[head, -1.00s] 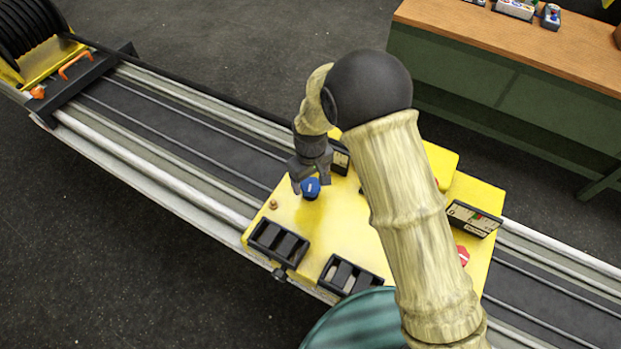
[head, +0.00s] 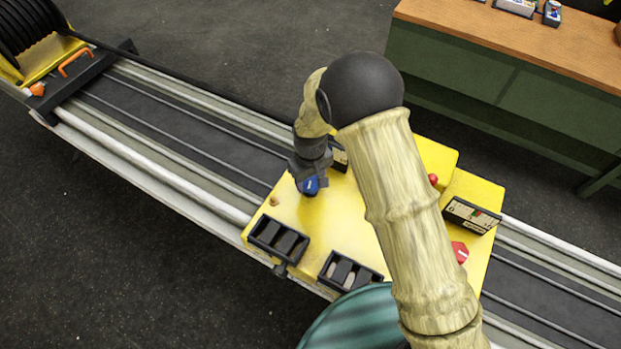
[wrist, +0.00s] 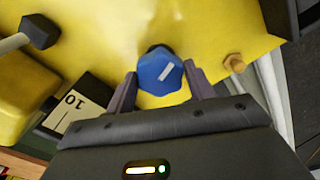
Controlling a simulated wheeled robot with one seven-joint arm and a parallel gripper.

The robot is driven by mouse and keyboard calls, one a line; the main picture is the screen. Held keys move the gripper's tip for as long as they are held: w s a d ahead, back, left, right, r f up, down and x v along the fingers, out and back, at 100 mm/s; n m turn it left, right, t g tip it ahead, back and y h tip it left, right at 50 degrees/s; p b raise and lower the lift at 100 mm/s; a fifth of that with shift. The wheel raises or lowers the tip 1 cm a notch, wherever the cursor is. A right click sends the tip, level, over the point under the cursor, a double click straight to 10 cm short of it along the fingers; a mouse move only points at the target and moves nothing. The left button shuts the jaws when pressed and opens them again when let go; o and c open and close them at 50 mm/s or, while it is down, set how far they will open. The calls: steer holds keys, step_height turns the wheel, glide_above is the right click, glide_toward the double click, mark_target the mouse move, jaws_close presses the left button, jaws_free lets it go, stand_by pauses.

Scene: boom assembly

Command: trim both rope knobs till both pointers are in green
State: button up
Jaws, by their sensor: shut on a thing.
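A blue knob (head: 309,185) with a white mark stands on the yellow console (head: 345,225); it also shows in the wrist view (wrist: 160,76). My gripper (head: 311,181) is shut on the blue knob, one finger on each side. A red knob (head: 459,252) with a white mark sits at the console's right, apart from my gripper. The right gauge (head: 471,215) faces up, but its pointer is too small to place surely. The left gauge (head: 340,157) is mostly behind my arm; its edge marked 10 shows in the wrist view (wrist: 72,108), its pointer hidden.
Two black slotted boxes (head: 279,241) (head: 350,273) line the console's front edge. A red ball (head: 433,180) shows beside my arm. A small orange-brown peg (wrist: 234,63) stands near the blue knob. A wooden-topped bench (head: 520,45) is behind.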

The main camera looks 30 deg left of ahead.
mark_target(311, 181)
steer(key=shift+m+b, duration=0.65)
steer(key=shift+m, duration=1.05)
steer(key=o, duration=1)
steer(key=shift+c, duration=0.2)
steer(key=shift+r, duration=0.1)
step_height(311, 181, up, 17)
steer(key=b, duration=0.4)
steer(key=shift+r, duration=0.15)
